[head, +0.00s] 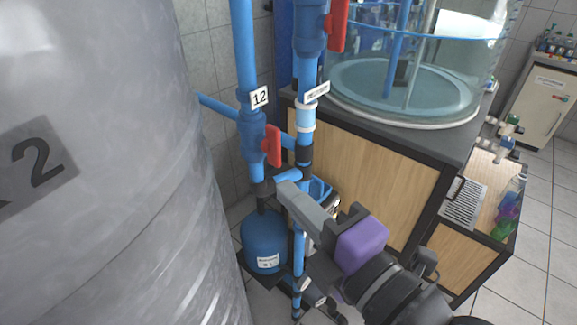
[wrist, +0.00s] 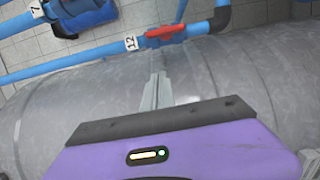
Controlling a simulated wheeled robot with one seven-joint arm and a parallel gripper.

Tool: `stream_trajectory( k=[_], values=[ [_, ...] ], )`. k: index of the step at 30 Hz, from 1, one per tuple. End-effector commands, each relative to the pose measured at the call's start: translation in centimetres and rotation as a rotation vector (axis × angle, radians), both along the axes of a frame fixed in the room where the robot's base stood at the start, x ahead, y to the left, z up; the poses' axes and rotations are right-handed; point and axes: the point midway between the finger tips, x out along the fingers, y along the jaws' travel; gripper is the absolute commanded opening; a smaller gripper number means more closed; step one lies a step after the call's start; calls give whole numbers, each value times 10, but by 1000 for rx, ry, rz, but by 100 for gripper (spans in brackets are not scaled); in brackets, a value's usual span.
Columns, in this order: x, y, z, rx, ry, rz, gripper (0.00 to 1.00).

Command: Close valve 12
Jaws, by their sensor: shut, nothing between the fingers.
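Valve 12 (head: 252,135) sits on a vertical blue pipe, with a white "12" tag (head: 260,97) above it. Its red handle (head: 272,146) stands upright, roughly along the pipe. In the wrist view the red handle (wrist: 165,32) lies along the blue pipe beside the "12" tag (wrist: 130,43), beyond my fingertips. My gripper (head: 285,189) is shut and empty, below the handle in the head view and seemingly apart from it. It also shows in the wrist view (wrist: 158,78), fingers together and pointing toward the pipe.
A large grey tank (head: 100,200) fills the left side. Another red handle (head: 337,25) is on the neighbouring pipe at upper right. A blue vessel (head: 264,240) stands below. A wooden cabinet (head: 375,180) with a clear round tank (head: 420,85) stands to the right.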

Motion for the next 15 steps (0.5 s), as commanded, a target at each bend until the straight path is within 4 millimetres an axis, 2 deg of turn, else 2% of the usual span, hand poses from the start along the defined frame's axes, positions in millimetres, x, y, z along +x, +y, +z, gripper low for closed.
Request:
stream_trajectory(
  k=[8,10,15],
  values=[
    [18,14,-4,2,-4,0,0],
    [29,23,3,2,2,1,0],
    [56,45,3,2,3,1,0]
  ],
)
